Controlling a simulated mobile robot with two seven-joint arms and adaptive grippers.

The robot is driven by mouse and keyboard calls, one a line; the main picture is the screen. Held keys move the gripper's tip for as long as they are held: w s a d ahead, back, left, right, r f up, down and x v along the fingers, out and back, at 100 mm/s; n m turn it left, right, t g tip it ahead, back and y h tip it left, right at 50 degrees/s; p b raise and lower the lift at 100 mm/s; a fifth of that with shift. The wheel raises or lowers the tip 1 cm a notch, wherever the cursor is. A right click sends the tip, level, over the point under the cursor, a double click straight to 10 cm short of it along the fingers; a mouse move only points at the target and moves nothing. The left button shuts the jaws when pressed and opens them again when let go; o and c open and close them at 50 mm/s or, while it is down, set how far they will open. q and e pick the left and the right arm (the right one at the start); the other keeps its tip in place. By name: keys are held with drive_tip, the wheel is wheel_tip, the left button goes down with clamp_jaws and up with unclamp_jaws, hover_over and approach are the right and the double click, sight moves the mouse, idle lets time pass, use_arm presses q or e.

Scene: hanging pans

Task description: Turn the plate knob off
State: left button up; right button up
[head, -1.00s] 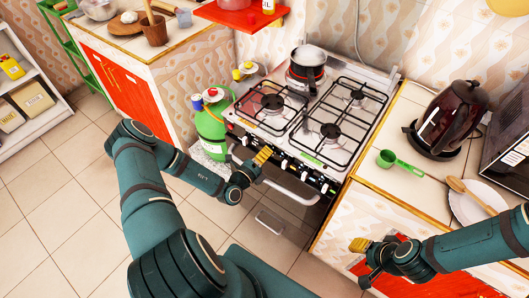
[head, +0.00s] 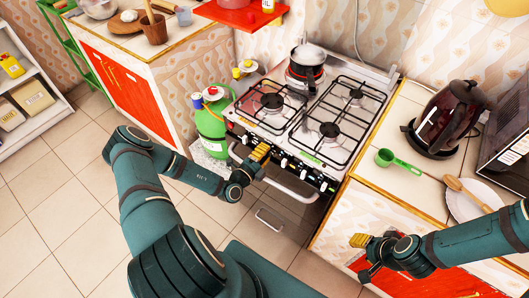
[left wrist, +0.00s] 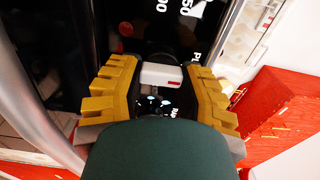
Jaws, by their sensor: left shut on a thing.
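The stove (head: 318,160) has a row of white knobs on its dark front panel. My left gripper (head: 260,152) is at the left part of this panel, in front of the stove. In the left wrist view, the yellow fingers of my left gripper (left wrist: 164,88) are on either side of a white knob (left wrist: 161,75) with a small red mark, and are shut on it. Printed numbers show on the dark panel around it. In the head view the fingers hide this knob. My right gripper (head: 360,240) is in front of the right counter, away from the stove; its finger gap is unclear.
A pot (head: 307,60) stands at the back left of the stove top. A green gas cylinder (head: 211,128) is left of the stove. The oven handle (head: 290,190) runs below the knobs.

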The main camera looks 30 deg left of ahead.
use_arm(q)
drive_tip(key=shift+r, duration=0.1)
drive_tip(key=o, duration=1.2)
drive_tip(key=s, duration=0.8)
drive_tip(key=s+a, duration=0.1)
drive_tip(key=s, duration=0.3)
drive_tip(key=shift+d, duration=0.1)
